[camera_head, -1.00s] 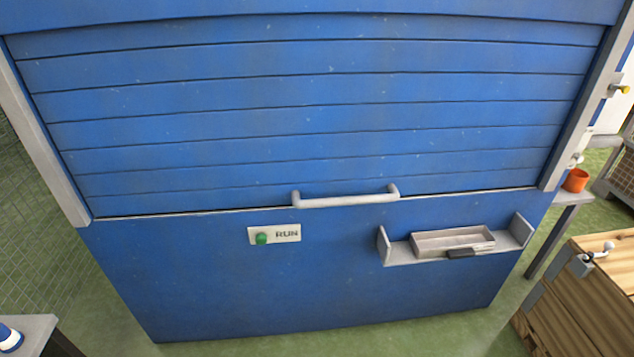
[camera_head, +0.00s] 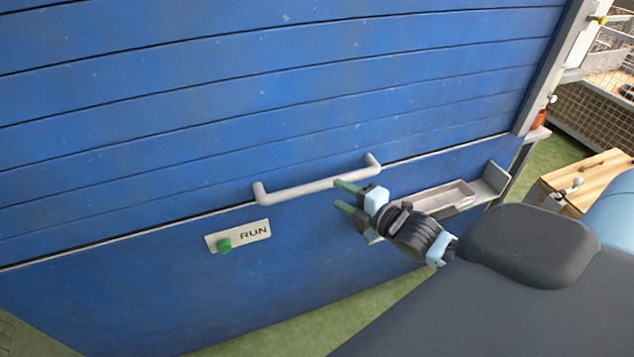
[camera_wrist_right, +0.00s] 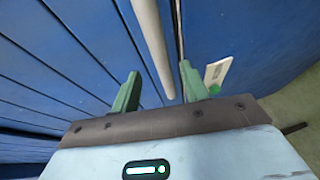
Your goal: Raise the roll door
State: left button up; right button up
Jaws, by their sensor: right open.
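The blue slatted roll door (camera_head: 200,90) is down, its bottom edge meeting the blue lower panel. A light grey bar handle (camera_head: 315,187) is fixed along the door's bottom edge. My right gripper (camera_head: 341,195) is open, its green fingertips close to the right part of the handle in the head view. In the right wrist view the handle (camera_wrist_right: 152,45) runs down toward the space between the two open green fingers (camera_wrist_right: 158,88). I cannot tell whether the fingers touch it. My left gripper is not in view.
A RUN plate with a green button (camera_head: 224,246) sits on the panel below the handle. A grey shelf with a tray (camera_head: 440,198) is right of my gripper, partly hidden by it. A wooden crate (camera_head: 600,178) stands at the right.

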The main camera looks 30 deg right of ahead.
aim_at(326, 187)
jog(key=shift+x, duration=3.8)
grip_shut()
